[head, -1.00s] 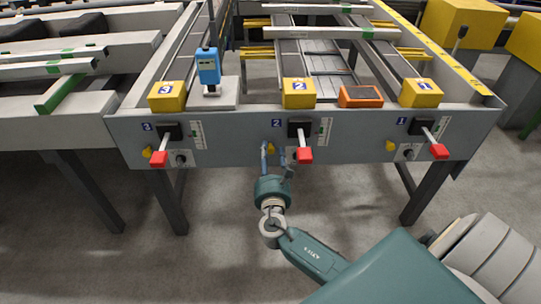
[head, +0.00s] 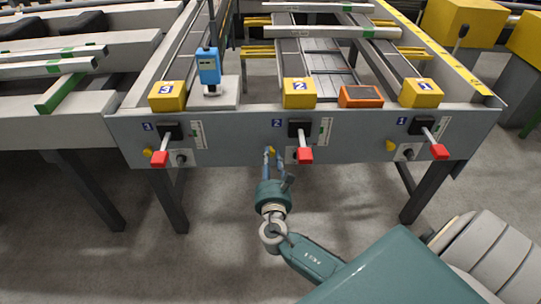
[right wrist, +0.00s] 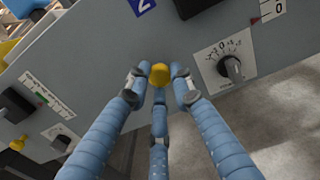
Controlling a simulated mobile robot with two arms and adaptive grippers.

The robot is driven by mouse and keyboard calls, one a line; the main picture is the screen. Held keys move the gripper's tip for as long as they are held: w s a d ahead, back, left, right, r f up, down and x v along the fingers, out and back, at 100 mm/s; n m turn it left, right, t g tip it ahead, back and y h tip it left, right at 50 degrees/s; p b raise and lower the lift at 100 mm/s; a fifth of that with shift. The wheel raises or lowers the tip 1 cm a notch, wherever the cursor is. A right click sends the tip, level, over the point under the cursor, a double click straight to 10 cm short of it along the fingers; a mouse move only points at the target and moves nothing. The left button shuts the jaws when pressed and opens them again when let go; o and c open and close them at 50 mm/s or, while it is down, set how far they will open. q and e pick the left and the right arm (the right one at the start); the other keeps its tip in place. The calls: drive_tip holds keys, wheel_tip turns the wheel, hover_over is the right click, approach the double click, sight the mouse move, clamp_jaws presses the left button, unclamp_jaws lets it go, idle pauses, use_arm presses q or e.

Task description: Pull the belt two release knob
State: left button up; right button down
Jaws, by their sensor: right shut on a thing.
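The yellow belt two release knob (head: 271,149) sits on the grey front panel, below the blue "2" label and left of the red-tipped lever (head: 305,155). My right gripper (head: 273,154) comes up from below and is shut on this knob. In the right wrist view, the blue fingers of the gripper (right wrist: 159,82) close around the yellow knob (right wrist: 159,74) from both sides, with a third finger below. The knob's stem is hidden behind its head and the fingers. My left gripper is not in view.
A dial (right wrist: 231,68) lies right of the knob. Similar yellow knobs sit at belt three (head: 147,150) and belt one (head: 391,145), each near a red-tipped lever. Yellow numbered blocks and an orange box (head: 361,96) stand along the top edge. The floor in front is clear.

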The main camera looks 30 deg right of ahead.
drive_tip(key=shift+r, duration=0.1)
drive_tip(key=c, duration=1.5)
unclamp_jaws()
drive_tip(key=shift+s+a+r, duration=0.1)
drive_tip(key=shift+s, duration=0.05)
drive_tip(key=v, duration=1.2)
drive_tip(key=shift+s, duration=0.1)
